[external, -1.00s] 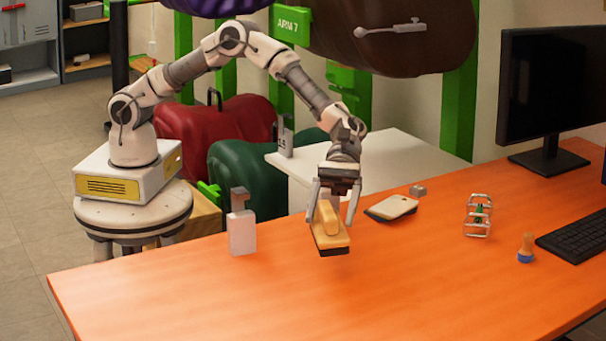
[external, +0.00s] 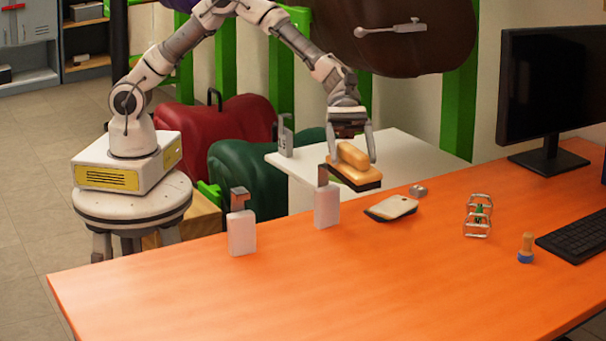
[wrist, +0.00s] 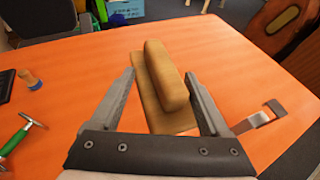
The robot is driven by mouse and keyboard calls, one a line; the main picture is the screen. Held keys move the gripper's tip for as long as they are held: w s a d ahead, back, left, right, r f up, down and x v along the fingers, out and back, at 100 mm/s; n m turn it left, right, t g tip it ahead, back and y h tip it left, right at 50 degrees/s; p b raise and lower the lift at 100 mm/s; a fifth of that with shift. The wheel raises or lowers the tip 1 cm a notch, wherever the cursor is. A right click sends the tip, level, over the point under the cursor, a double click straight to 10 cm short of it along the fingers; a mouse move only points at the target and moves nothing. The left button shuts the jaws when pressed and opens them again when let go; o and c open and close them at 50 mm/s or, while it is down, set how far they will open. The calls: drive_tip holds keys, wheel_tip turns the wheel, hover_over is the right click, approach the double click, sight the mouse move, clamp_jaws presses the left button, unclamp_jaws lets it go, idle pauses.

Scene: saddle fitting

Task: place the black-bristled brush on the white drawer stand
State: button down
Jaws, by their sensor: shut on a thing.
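My gripper (external: 351,155) is shut on the black-bristled brush (external: 354,166), a wooden block with a raised handle and dark bristles below. The brush is held in the air above the far side of the orange table, in front of the white drawer stand (external: 425,148) in the external view. In the wrist view the brush (wrist: 165,80) lies between my two fingers (wrist: 163,100), its bristles hidden beneath it. The stand's white top is partly covered by my gripper and the brush in the external view.
Two white pump bottles (external: 242,232) (external: 327,205) stand on the orange table (external: 330,290); one is just below the brush. A pale flat-topped brush (external: 391,207), a metal-framed item (external: 478,215) and a small blue-based brush (external: 526,249) are to the right. A grey metal piece (external: 286,136) stands on the drawer stand's left corner.

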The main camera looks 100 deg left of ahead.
drive_tip(key=a+r+n+t+y, duration=0.2)
drive_tip(key=a+n+t, duration=0.2)
drive_tip(key=a, duration=1.5)
drive_tip(key=s+a+f+b, duration=0.2)
drive_tip(key=s+a+f, duration=0.2)
drive_tip(key=s+f, duration=0.9)
wheel_tip(320, 180, up, 11)
drive_tip(key=s+p, duration=0.1)
drive_tip(key=p, duration=1.3)
drive_tip(key=shift+s+f+p, duration=0.2)
drive_tip(key=shift+s+p, duration=0.05)
drive_tip(key=shift+p, duration=0.15)
wheel_tip(320, 180, up, 11)
drive_tip(key=w+n+t+y, duration=0.2)
drive_tip(key=n+t+y, duration=0.2)
drive_tip(key=n+y, duration=0.2)
drive_tip(key=shift+n+t+y, duration=0.4)
drive_tip(key=shift+n, duration=0.2)
